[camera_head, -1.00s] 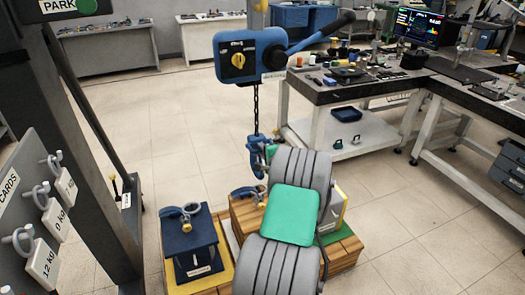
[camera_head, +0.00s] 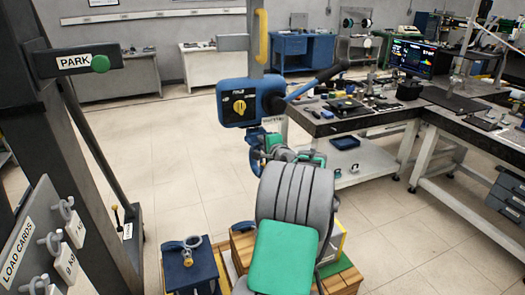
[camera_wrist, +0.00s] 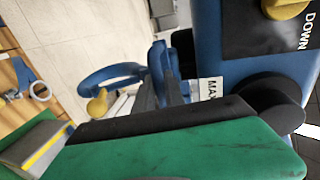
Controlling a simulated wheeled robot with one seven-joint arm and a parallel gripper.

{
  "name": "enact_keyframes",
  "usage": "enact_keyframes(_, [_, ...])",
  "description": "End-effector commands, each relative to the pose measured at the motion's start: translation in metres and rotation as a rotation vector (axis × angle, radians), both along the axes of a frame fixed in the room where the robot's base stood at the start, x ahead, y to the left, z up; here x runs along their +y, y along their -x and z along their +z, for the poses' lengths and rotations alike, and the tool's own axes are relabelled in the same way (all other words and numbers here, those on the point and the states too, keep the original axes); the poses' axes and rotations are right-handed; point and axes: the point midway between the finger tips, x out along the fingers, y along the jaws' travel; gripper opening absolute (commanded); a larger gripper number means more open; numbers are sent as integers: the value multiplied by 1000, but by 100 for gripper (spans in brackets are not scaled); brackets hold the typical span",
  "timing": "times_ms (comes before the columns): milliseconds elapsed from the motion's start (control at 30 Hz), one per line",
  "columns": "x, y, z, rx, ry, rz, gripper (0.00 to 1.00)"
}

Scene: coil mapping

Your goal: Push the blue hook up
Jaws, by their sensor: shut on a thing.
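The blue hook (camera_head: 256,160) hangs just under the blue hoist (camera_head: 251,102) with the yellow knob. Only a very short stretch lies between hook and hoist. In the wrist view the hook (camera_wrist: 105,76) shows its curved blue arm and a yellow tip. My gripper (camera_head: 270,150) is at the upper part of the hook, partly hidden by my own arm. In the wrist view my gripper's grey fingers (camera_wrist: 160,92) are closed at the hook's blue upper body, close to the hoist housing. The exact contact is partly hidden.
A blue block (camera_head: 191,272) with a blue hook-like fitting stands below left, beside a wooden crate (camera_head: 243,245). A grey post with a PARK sign (camera_head: 76,62) and a load-card panel (camera_head: 45,240) stand left. A workbench (camera_head: 360,118) stands right. Open floor lies between.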

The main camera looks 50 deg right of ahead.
Motion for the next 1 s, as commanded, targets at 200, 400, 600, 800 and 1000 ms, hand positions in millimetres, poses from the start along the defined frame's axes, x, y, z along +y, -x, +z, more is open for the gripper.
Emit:
enact_keyframes(200, [0, 0, 7, -1, 0, 1, 0])
enact_keyframes(400, [0, 0, 6, -1, 0, 1, 0])
enact_keyframes(600, [0, 0, 5, 0, 0, 1, 29])
enact_keyframes(800, [0, 0, 5, 1, -1, 0, 35])
enact_keyframes(1000, [3, 7, 6, 0, 0, -2, 35])
